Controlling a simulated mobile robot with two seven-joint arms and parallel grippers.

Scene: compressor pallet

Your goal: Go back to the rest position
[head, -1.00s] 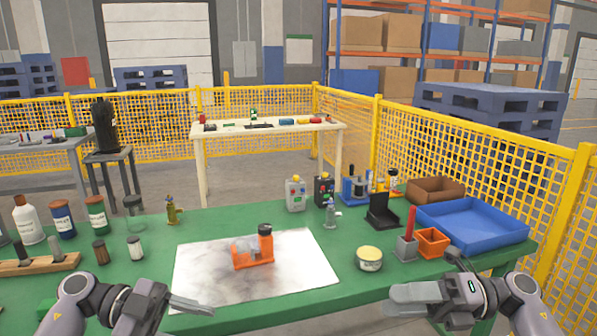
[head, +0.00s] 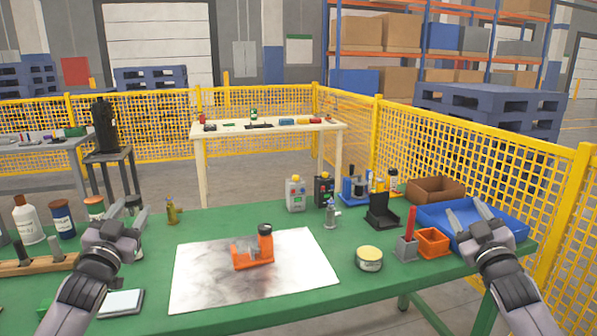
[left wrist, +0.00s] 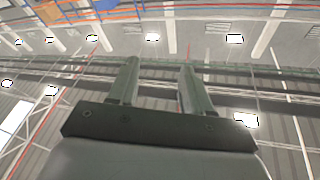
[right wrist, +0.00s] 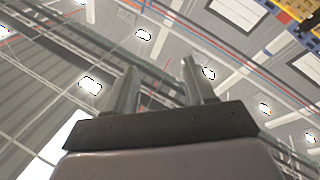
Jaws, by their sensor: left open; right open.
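My left gripper (head: 126,217) is raised above the left part of the green table, its fingers pointing up, open and empty. In the left wrist view its two fingers (left wrist: 158,85) stand apart with only the ceiling behind them. My right gripper (head: 466,215) is raised in front of the blue tray at the right, open and empty. In the right wrist view its fingers (right wrist: 160,90) are apart against the ceiling. Neither gripper touches an object.
The green table (head: 330,300) holds a white stained sheet (head: 200,285) with an orange and black part (head: 255,252). A blue tray (head: 440,220), orange bin (head: 432,241), round tin (head: 369,260) and bottles (head: 62,218) stand around it. Yellow mesh fencing (head: 470,160) borders the right.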

